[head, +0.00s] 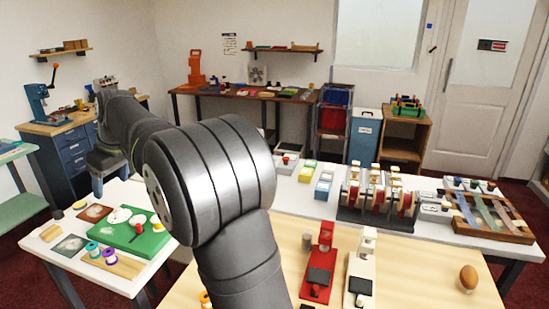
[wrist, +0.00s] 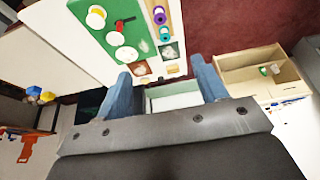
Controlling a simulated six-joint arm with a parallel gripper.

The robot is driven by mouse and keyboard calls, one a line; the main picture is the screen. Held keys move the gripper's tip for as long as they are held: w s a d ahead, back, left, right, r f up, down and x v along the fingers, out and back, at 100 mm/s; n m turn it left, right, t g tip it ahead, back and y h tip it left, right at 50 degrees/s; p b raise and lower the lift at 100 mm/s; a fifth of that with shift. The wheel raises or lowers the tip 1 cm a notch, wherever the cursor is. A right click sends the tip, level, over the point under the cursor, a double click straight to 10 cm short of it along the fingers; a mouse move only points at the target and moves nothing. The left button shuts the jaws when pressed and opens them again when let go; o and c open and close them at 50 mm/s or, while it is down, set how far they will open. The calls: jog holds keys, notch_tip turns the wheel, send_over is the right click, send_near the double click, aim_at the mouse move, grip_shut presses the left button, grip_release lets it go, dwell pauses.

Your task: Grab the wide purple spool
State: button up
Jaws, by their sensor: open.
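A purple spool (head: 110,255) with a pale centre stands on the left table, beside a teal spool (head: 92,248), near a tan wooden strip. In the wrist view the purple spool (wrist: 159,15) is near the top edge, with the bluish teal one (wrist: 164,33) just below it. My gripper (wrist: 162,70) is open, its two blue-grey fingers spread apart with no spool between them. Both spools lie beyond the fingertips in that view.
A green board (head: 135,236) with white discs lies beside the spools; it also shows in the wrist view (wrist: 140,38). Several dark and tan swatches lie around it.

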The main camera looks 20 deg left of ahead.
jog(key=m, duration=0.2)
send_near(109, 252)
jog(key=shift+t, duration=0.3)
jog(key=x, duration=0.5)
jog(key=shift+s, duration=0.1)
jog(key=shift+x, duration=2.95)
jog(key=shift+s+a, duration=0.1)
jog(key=shift+a, duration=0.05)
jog(key=c, duration=1)
